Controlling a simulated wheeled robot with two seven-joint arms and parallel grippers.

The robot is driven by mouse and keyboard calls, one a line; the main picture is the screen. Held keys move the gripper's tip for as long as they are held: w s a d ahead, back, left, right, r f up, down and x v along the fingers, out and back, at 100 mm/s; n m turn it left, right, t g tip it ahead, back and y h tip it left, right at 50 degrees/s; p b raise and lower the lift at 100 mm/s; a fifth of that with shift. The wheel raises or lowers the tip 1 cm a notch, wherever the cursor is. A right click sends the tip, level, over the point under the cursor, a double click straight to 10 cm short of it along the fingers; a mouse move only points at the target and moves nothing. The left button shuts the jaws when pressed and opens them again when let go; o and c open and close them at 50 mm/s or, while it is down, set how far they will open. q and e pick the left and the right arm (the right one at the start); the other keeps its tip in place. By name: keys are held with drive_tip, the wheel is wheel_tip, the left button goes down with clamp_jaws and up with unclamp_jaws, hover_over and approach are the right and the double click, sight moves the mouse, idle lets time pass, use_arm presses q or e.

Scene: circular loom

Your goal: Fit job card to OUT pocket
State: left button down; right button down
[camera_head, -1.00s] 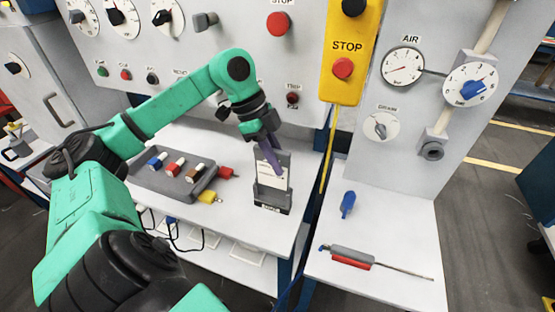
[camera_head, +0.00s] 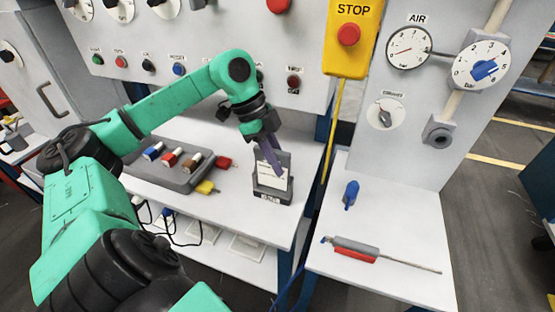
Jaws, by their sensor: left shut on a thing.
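The job card (camera_head: 268,178) is a white card with faint print, standing upright in front of the dark back plate of a small holder. The holder, a dark grey pocket (camera_head: 272,194) with a white label on its front, stands on the white shelf. The label is too small to read surely. The card's lower edge is behind the pocket's front wall. My left gripper (camera_head: 274,170) reaches down from above with its purple-grey fingers shut on the card, hiding part of it. My right gripper is out of view.
A grey tray (camera_head: 135,168) with several coloured spools is left of the holder, with a yellow plug (camera_head: 205,187) and red plug (camera_head: 224,162) near it. A blue item (camera_head: 350,194) and a grey-red tool (camera_head: 357,249) lie on the right shelf. The panel rises behind.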

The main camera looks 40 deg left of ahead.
use_arm(q)
drive_tip(key=c, duration=0.7)
unclamp_jaws()
drive_tip(key=shift+f, duration=0.15)
drive_tip(key=shift+c, duration=0.2)
drive_tip(key=p+v, duration=0.5)
drive_tip(key=v, duration=0.9)
drive_tip(key=shift+r+p, duration=0.3)
